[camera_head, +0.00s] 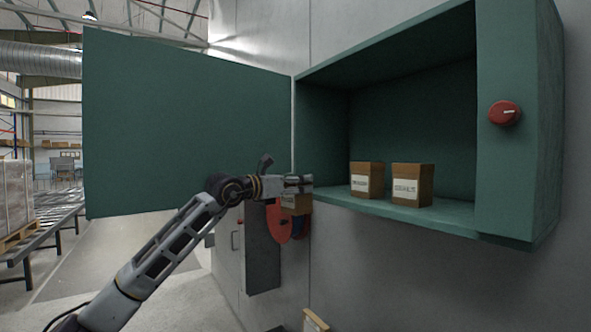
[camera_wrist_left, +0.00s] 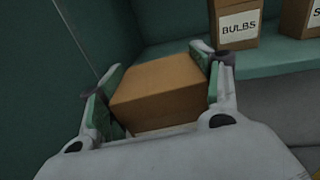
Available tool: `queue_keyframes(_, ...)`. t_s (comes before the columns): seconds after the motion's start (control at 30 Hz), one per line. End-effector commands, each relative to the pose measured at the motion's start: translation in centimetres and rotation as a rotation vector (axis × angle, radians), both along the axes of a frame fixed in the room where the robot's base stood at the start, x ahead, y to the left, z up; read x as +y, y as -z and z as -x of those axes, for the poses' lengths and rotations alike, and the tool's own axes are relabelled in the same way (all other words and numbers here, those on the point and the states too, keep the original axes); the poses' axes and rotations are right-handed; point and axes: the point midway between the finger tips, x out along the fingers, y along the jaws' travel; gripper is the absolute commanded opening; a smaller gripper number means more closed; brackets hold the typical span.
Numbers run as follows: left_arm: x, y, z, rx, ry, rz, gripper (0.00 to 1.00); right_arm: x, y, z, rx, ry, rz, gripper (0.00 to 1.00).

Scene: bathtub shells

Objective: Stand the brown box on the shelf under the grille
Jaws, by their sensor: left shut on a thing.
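My left gripper (camera_head: 299,184) is shut on a brown box (camera_head: 296,204), at the front left edge of the open green cabinet. In the left wrist view the box (camera_wrist_left: 160,92) sits between the two green-padded fingers, its plain top showing. The cabinet shelf (camera_head: 440,215) carries two other brown boxes with white labels. One is the box marked BULBS (camera_wrist_left: 238,22); beside it is a second labelled box (camera_head: 412,184). The held box is apart from both. I cannot make out a grille in either view. My right gripper is not in view.
The green cabinet door (camera_head: 185,125) stands open on the left. The right cabinet post bears a red knob (camera_head: 505,113). A red reel (camera_head: 280,222) hangs on the wall below, and another box (camera_head: 315,321) shows at the bottom edge. The shelf's left part looks clear.

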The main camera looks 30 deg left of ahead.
Motion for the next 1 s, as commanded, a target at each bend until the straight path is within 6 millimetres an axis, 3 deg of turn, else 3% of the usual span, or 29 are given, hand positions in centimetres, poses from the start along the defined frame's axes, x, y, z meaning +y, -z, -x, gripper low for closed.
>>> queue_keyframes(1.0,-5.2,13.9,4.5,0.000,-0.032,-0.021,0.32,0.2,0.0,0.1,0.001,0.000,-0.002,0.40)
